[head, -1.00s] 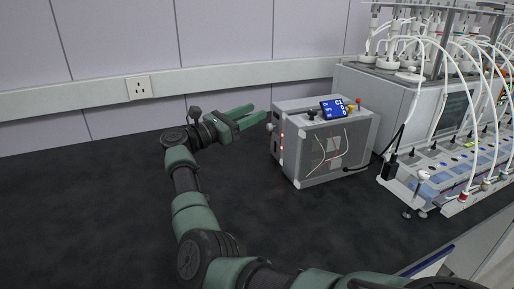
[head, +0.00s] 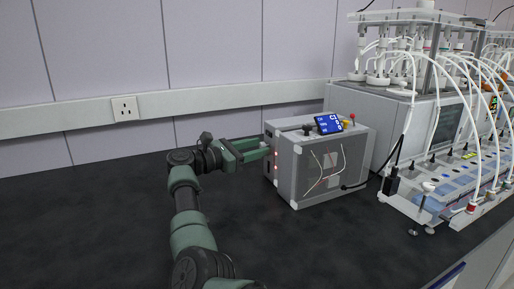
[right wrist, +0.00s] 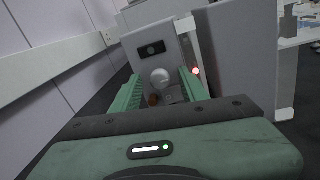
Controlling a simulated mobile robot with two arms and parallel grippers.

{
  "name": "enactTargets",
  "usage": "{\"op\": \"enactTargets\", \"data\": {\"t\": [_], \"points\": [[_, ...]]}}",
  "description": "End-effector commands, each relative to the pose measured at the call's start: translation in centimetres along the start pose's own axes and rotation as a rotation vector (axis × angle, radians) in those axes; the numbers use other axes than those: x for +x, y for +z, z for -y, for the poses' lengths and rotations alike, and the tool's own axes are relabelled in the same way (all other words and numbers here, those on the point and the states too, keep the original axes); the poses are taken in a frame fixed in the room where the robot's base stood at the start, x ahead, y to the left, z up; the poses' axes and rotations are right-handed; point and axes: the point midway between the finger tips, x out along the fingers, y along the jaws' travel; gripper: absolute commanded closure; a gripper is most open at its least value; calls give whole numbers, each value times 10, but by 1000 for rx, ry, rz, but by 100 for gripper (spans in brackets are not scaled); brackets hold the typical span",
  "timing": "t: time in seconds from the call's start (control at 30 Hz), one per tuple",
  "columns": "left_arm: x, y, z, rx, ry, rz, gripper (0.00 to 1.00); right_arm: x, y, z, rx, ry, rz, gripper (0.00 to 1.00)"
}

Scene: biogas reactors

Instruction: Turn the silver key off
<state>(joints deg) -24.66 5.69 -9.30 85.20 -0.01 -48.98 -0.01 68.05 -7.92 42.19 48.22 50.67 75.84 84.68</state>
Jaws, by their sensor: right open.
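A grey control box (head: 325,165) stands on the dark bench. Its left side panel (right wrist: 150,50) faces my right gripper in the wrist view. A round pale silver knob-like part (right wrist: 160,76), which may be the silver key's head, shows between the fingers. Below it are a small brown part (right wrist: 153,100) and a small greyish part (right wrist: 171,98). My right gripper (head: 262,149) is open, its green fingers pointing at this panel, one on each side of the knob-like part. I cannot tell whether they touch it. In the head view the fingers hide this part.
A blue display (head: 329,124) and a red button (head: 352,116) sit on the box's top. A red light (right wrist: 196,71) glows at its edge. The reactor unit (head: 395,120) with white tubes stands to the right. The bench (head: 100,220) at left is clear.

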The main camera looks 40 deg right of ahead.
Motion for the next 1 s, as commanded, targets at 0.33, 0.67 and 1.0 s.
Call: {"op": "enactTargets", "data": {"t": [0.33, 0.67, 1.0], "points": [[1, 1, 0, 0, 0, 1, 64, 1, 0, 0, -1, 0, 0, 84], [1, 0, 0, 0, 0, 1, 64, 1, 0, 0, -14, 1, -1, 100], [-5, -10, 0, 0, 0, -14, 64, 1, 1, -1, -179, -2, -24, 100]]}}
